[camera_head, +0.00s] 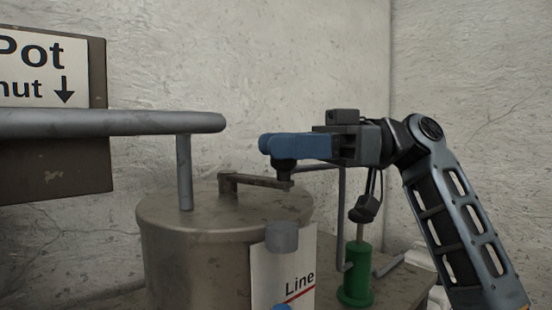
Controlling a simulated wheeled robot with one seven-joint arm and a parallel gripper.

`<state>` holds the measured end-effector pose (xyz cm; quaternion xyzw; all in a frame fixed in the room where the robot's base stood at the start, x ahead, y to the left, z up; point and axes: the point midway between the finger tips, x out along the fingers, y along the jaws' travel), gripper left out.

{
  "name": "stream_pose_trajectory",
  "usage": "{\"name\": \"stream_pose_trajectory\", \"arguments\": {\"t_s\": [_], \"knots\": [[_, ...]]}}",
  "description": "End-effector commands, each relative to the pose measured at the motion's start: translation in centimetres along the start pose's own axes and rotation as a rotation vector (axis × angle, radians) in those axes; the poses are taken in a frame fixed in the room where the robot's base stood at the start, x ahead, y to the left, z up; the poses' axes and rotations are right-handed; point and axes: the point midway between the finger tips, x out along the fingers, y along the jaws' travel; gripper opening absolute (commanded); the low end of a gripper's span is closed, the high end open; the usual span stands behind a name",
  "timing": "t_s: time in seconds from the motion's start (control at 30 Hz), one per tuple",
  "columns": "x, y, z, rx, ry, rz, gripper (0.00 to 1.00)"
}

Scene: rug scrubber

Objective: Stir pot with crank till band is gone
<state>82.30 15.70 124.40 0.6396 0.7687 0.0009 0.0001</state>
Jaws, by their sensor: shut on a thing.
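The pot (200,245) is a grey-brown metal drum with a flat lid, left of centre. On its lid sits a flat metal crank (250,182), with its arm pointing right. My gripper (280,146) comes in from the right, above the crank's outer end. It is shut on the crank's handle, which its blue fingers mostly hide. A white card (270,290) on the pot's front reads "Line" and bears a red slanted line. A grey cylinder (282,238) and part of a blue round thing (282,307) show in front of the card. I cannot make out the band.
A thick grey pipe (110,122) runs in from the left, with a post (184,172) down to the pot's lid. A sign (42,70) reading "Pot" hangs behind. A green cylinder (356,278) and a bent rod (341,225) stand right of the pot.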

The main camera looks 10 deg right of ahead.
Motion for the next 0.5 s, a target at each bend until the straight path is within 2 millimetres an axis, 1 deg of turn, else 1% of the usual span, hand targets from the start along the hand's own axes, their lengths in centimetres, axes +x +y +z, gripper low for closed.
{"name": "stream_pose_trajectory", "arguments": {"t_s": [0.03,0.2,0.5], "knots": [[-0.1,0.4,-0.1,0.001,0.005,0.011,0.00],[-0.5,1.0,-0.1,0.001,0.004,0.014,0.00],[-0.8,1.6,-0.1,0.002,0.002,0.014,0.00]]}}
